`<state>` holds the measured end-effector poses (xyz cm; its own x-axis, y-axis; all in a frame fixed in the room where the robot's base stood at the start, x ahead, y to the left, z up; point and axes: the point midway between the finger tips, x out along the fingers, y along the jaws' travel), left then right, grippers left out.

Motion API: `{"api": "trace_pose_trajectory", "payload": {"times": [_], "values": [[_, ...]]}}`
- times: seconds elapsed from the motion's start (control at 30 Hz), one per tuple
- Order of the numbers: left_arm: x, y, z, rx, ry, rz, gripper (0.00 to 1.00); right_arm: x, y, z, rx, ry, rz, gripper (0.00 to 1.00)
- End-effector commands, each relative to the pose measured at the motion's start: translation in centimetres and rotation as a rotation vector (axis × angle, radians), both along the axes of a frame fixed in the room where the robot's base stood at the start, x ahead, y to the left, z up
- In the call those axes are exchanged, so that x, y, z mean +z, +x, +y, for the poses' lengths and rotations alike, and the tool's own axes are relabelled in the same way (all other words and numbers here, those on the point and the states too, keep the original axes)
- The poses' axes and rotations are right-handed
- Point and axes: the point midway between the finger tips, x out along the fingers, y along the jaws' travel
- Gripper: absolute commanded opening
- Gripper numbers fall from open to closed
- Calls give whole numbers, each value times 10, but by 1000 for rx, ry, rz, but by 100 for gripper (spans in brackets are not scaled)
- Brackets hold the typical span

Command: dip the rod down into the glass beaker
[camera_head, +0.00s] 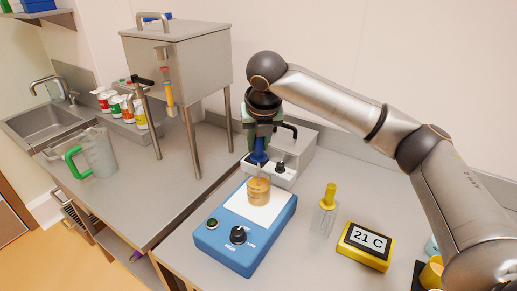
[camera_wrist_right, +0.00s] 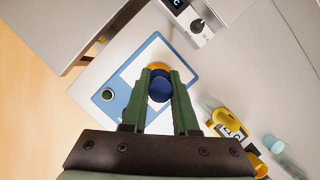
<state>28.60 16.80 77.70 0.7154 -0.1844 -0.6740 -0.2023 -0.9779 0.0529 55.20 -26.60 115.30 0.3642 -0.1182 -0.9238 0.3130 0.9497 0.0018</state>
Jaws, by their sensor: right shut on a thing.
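The glass beaker (camera_head: 258,191) holds amber liquid and stands on the white top plate of the blue stirrer (camera_head: 233,245). My right gripper (camera_head: 259,140) points down above the beaker and is shut on the dark blue handle of the rod (camera_head: 259,157). In the right wrist view the round blue end of the rod (camera_wrist_right: 160,88) sits between the two green fingers of the gripper (camera_wrist_right: 159,84). A sliver of orange from the beaker (camera_wrist_right: 159,66) shows behind it. I cannot tell whether the rod's lower tip is inside the beaker. My left gripper is not in view.
A grey-white box with a knob (camera_head: 295,152) stands close behind the beaker. A yellow-topped clear holder (camera_head: 325,211) and a yellow display reading 21 C (camera_head: 364,247) stand to the right. A steel hopper on legs (camera_head: 185,62) and a green-handled jug (camera_head: 98,155) are left.

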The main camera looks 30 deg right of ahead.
Motion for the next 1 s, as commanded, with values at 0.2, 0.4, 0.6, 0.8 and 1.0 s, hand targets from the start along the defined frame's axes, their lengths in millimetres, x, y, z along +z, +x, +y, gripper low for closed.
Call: {"api": "trace_pose_trajectory", "payload": {"times": [0.2,0.4,0.6,0.8,1.0], "values": [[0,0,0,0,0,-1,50,33,0,1,1,2,-3,0],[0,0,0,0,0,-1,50,60,0,1,1,1,-2,0],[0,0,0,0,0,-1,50,74,0,0,1,1,0,0],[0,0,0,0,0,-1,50,74,0,0,1,1,1,0],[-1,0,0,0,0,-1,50,73,-1,0,2,0,0,0]]}}
